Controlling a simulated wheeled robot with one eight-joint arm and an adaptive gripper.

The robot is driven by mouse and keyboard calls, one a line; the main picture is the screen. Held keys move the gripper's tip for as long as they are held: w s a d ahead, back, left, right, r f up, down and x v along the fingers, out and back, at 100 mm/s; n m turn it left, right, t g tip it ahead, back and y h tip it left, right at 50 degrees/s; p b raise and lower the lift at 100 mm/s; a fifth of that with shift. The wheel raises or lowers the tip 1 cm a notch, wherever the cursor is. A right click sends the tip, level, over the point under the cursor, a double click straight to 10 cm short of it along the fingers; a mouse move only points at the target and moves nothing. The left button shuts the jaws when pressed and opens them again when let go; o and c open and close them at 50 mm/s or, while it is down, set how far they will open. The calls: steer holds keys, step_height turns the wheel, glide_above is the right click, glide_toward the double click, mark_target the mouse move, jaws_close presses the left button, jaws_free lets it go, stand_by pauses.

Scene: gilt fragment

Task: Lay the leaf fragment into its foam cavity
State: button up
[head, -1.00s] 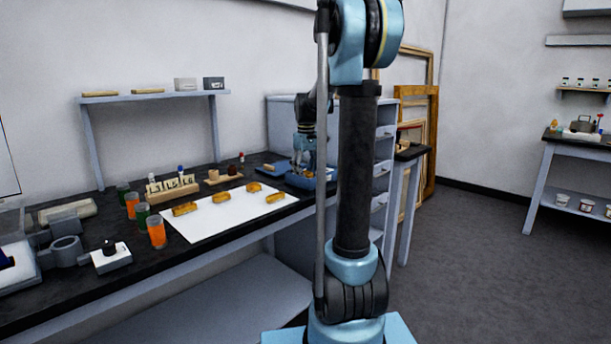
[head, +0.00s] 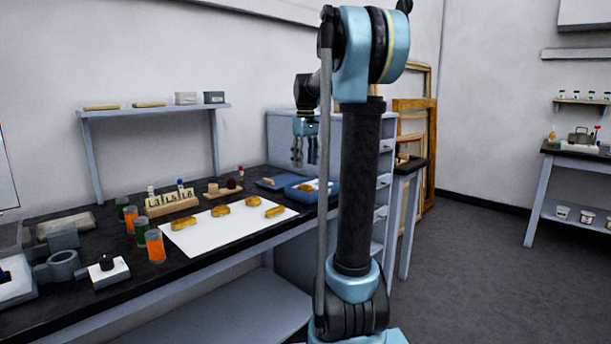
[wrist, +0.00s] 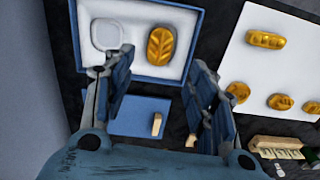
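The gold leaf fragment (wrist: 160,46), an oval with a leaf relief, lies on the white foam in the right half of a blue-rimmed tray (wrist: 198,28) in the wrist view. I cannot tell how deep it sits; its cavity edges are not clear. A pale rounded-square recess (wrist: 107,34) beside it looks empty. In the head view the tray (head: 316,198) stands at the bench's far end, with a small gold spot (head: 305,187) inside. My gripper (wrist: 158,72) is open and empty. In the head view my gripper (head: 305,162) hangs above the tray, clear of it.
A blue lid (wrist: 130,125) with a small beige piece (wrist: 156,124) lies beside the tray. A white sheet (head: 222,235) holds several gold fragments. A wooden rack (head: 172,206), orange and green jars (head: 155,246) and a drawer cabinet (head: 385,160) surround the work area.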

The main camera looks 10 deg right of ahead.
steer(key=shift+r, duration=1.5)
steer(key=s+f+m+t, duration=0.1)
steer(key=s+f+m, duration=0.2)
steer(key=s+f, duration=1)
steer(key=s+f+m+t, duration=0.1)
steer(key=s+f+m, duration=0.2)
steer(key=s+f, duration=1.1)
steer(key=s, duration=0.7)
steer(key=shift+s+f, duration=0.25)
steer(key=shift+s, duration=0.15)
steer(key=shift+d, duration=0.1)
steer(key=shift+w+f, duration=0.2)
steer(key=shift+w, duration=0.15)
